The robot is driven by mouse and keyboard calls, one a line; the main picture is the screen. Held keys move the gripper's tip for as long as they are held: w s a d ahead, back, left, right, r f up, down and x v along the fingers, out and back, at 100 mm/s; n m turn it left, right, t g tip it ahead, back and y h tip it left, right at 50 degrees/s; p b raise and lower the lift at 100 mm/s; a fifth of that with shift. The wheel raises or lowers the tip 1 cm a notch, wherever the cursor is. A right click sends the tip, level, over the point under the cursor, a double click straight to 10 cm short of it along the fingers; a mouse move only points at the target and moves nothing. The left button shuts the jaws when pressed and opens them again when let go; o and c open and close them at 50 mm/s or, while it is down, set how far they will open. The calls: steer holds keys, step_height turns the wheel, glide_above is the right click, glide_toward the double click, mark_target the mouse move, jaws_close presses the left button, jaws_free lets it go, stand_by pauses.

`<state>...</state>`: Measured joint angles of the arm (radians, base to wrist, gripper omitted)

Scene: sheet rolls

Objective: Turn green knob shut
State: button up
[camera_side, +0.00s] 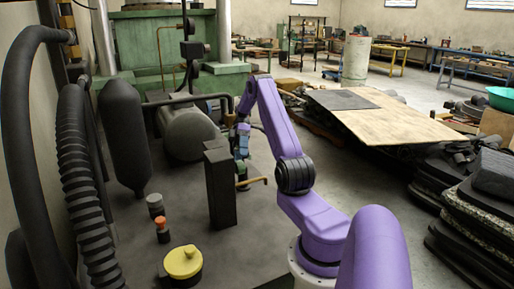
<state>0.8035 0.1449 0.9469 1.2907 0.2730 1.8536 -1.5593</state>
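My purple arm reaches from the lower right up and back to the left, and its far end bends down. My gripper (242,152) is small at that end, just behind and right of a tall black box (220,190). A small blue-green part (241,168) shows directly below the gripper; it may be the green knob, but I cannot tell it apart from the gripper clearly. A brass-coloured lever or pipe (254,182) sticks out to the right just below. I cannot see whether the fingers are open or touch anything.
A yellow-topped round fitting (183,262), an orange-capped one (162,228) and a grey one (155,206) stand on the floor at the front left. Black hoses (80,190) and a dark tank (125,135) line the left. A wooden board (385,115) lies at the right.

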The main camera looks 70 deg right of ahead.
steer(key=s+a+r+y, duration=0.1)
steer(key=s+a+r, duration=0.9)
steer(key=shift+g, duration=0.3)
steer(key=shift+w, duration=0.1)
steer(key=w+d+r+m+t+h, duration=0.35)
steer(key=m+h, duration=0.25)
steer(key=m, duration=1.1)
steer(key=w+d+r+m+t+h, duration=0.2)
steer(key=w+d+m+h, duration=0.35)
steer(key=m, duration=1.05)
steer(key=shift+h, duration=0.65)
step_height(320, 180, down, 18)
steer(key=shift+a+r, duration=0.1)
steer(key=shift+r, duration=0.1)
